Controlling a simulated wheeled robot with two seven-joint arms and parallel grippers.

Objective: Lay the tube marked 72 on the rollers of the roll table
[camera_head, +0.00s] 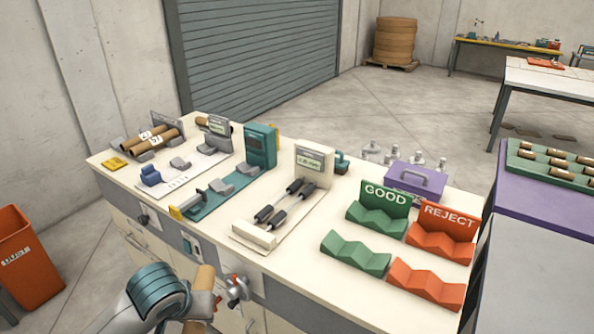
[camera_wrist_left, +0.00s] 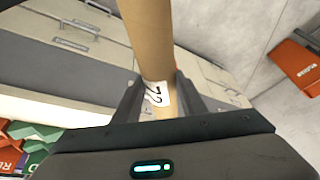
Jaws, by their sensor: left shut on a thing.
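The brown cardboard tube (camera_head: 203,288) is in my left gripper (camera_head: 207,303), in front of the bench's front edge and below its top. In the left wrist view the tube (camera_wrist_left: 142,38) runs between both fingers of the left gripper (camera_wrist_left: 157,92), and its white label (camera_wrist_left: 155,94) appears to read 72. The roll table (camera_head: 257,234) stands mid-bench, with dark rollers (camera_head: 278,216) on thin shafts and a display (camera_head: 314,163) behind. Its rollers are bare. My right gripper is not in view.
Two labelled tubes (camera_head: 158,138) lie at the bench's left end. A teal gauge (camera_head: 260,146) stands left of the roll table. Green GOOD cradles (camera_head: 356,252) and orange REJECT cradles (camera_head: 427,283) stand to its right. An orange dust bin (camera_head: 28,258) is on the floor.

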